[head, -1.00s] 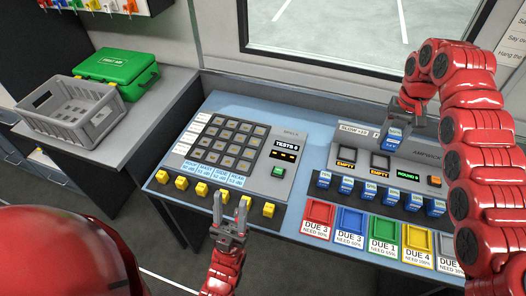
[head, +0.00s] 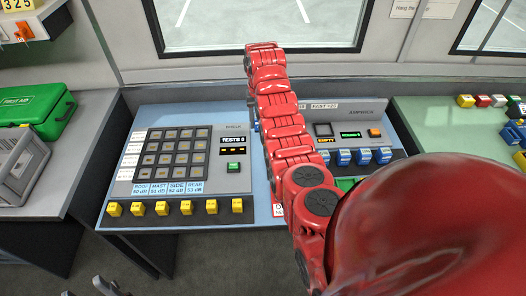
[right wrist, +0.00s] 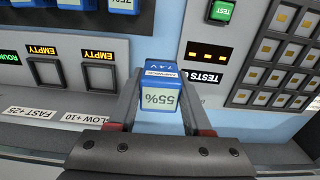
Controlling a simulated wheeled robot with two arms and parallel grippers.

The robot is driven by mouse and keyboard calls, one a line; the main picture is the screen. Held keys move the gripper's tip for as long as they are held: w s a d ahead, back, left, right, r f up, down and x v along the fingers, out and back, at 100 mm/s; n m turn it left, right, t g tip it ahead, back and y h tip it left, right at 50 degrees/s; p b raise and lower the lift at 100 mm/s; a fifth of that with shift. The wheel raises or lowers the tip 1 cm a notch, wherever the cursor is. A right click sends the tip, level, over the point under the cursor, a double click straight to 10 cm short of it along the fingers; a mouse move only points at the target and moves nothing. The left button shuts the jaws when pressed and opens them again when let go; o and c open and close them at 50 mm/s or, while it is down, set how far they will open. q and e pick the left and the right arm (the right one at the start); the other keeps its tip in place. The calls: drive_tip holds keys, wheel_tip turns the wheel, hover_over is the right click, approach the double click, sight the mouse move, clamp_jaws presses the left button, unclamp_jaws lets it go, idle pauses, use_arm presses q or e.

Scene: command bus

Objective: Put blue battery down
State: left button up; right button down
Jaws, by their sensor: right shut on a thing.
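The blue battery (right wrist: 158,98) shows a 55% display in the right wrist view. My right gripper (right wrist: 160,84) is shut on it, with a finger on each side. It is over the strip between the charging rack and the keypad panel, beside two EMPTY slots, (right wrist: 98,76) and (right wrist: 45,72). I cannot tell its height. In the head view my right arm hides the gripper and much of the rack (head: 350,112). One EMPTY sign (head: 326,141) shows right of the arm. My left gripper (head: 92,289) is open and empty at the bottom edge, partly cut off.
The keypad panel (head: 215,190) with yellow blocks (head: 162,208) along its front stands left of my right arm. Several blue batteries (head: 363,156) line the rack's front. A grey basket (head: 14,180) and a green first-aid box (head: 35,112) are at left. A green table (head: 430,125) is at right.

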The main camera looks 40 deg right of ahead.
drive_tip(key=shift+s+d+f, duration=0.45)
drive_tip(key=shift+d+f, duration=0.15)
drive_tip(key=shift+f, duration=0.25)
wheel_tip(320, 180, down, 6)
drive_tip(key=shift+r+p, duration=0.1)
drive_tip(key=shift+p, duration=0.75)
drive_tip(key=shift+f, duration=1.55)
drive_tip(key=shift+w, duration=0.1)
drive_tip(key=shift+a+f, duration=0.1)
drive_tip(key=shift+f, duration=0.1)
drive_tip(key=shift+c, duration=1.6)
unclamp_jaws()
